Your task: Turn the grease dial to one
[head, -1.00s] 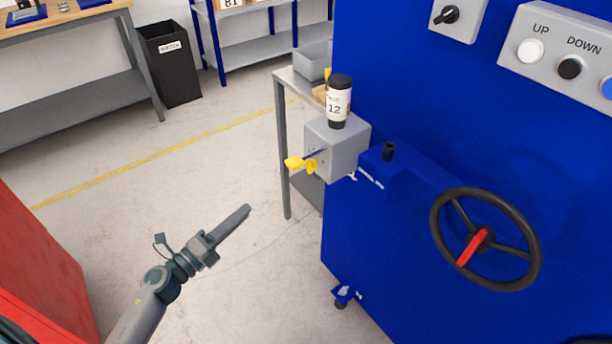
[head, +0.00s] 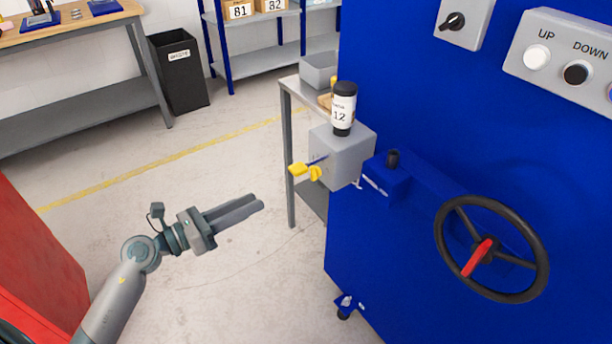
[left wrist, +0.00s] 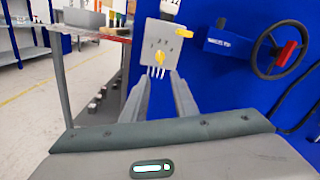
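A grey box (head: 342,155) is fixed at the left edge of the blue machine, with a black and white cartridge marked 12 (head: 344,110) on top. On its front are two yellow parts, a lever-like one (head: 298,169) and a smaller one (head: 315,173); I cannot tell surely which is the grease dial. In the left wrist view the box (left wrist: 150,33) shows small marks, too small to read, and a yellow part (left wrist: 158,57) low on its face. My left gripper (head: 258,202) is below and left of the box, apart from it, open and empty. My right gripper is not in view.
The blue machine (head: 390,250) carries a black handwheel (head: 440,235) with a red handle, and a button panel (head: 555,50). A metal table (head: 290,150) stands behind the box. A red surface (head: 35,250) is at the left. The floor between is clear.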

